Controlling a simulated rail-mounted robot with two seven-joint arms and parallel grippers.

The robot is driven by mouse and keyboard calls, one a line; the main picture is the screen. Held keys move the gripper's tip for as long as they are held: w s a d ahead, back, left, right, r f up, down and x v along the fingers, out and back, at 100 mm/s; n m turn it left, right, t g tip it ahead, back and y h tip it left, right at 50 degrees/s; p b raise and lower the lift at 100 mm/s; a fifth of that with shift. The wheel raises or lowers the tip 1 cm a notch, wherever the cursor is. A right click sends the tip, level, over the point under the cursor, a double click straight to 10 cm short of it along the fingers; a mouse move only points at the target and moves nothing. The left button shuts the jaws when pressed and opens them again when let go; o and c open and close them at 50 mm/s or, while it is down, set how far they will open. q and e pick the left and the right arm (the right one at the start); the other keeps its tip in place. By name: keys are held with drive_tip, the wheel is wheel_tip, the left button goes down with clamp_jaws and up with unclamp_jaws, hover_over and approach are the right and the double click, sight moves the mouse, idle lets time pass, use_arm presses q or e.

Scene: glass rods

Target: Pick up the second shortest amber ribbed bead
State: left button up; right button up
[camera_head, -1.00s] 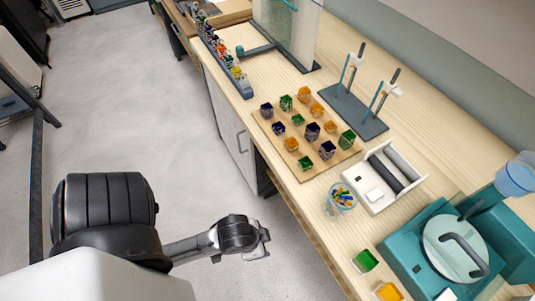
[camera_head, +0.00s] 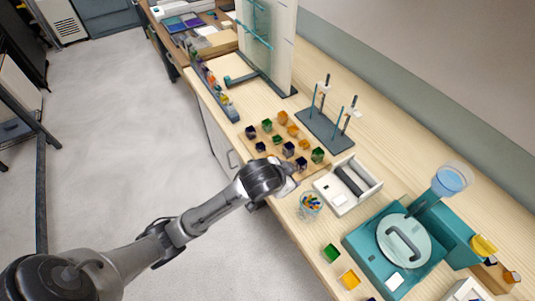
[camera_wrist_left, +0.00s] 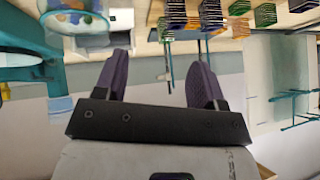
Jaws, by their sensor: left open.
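Amber ribbed beads stand among green and dark blue ones on a wooden board (camera_head: 246,142). Three amber beads show in the head view: a far one (camera_head: 282,117), a middle one (camera_head: 292,130) and a nearer one (camera_head: 304,145). A fourth amber bead's place is covered by my arm. Their height order is hard to tell. My left gripper (camera_head: 292,172) is at the board's near edge, its fingers partly hidden. My right gripper is not in view.
A glass cup of coloured pieces (camera_head: 311,205) stands right of my gripper. A white roller device (camera_head: 350,184), a stand with upright rods (camera_head: 325,128) and a teal machine (camera_head: 402,247) are around. A row of small items (camera_head: 212,86) lies beyond the board.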

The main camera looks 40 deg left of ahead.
use_arm(q)
drive_tip(key=w+a+r+n+g+p, duration=0.1)
drive_tip(key=w+a+r+n+p, duration=0.2)
drive_tip(key=w+r, duration=0.4)
drive_tip(key=w+a+f+n+g+p, duration=0.1)
drive_tip(key=w+a+n+g+p, duration=0.2)
drive_tip(key=a+n, duration=0.45)
drive_tip(key=f+n+g, duration=0.1)
drive_tip(key=f+n, duration=0.1)
drive_tip(key=f, duration=0.3)
drive_tip(key=s+a+f+n+g+b, duration=0.1)
drive_tip(key=f+n, duration=0.2)
drive_tip(key=f, duration=0.3)
drive_tip(key=s+a+f+n+g, duration=0.1)
drive_tip(key=f+n+g, duration=0.1)
drive_tip(key=f, duration=0.4)
drive_tip(key=shift+f+n, duration=0.25)
drive_tip(key=shift+n, duration=0.1)
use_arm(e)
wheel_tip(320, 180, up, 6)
use_arm(q)
drive_tip(key=c, duration=1)
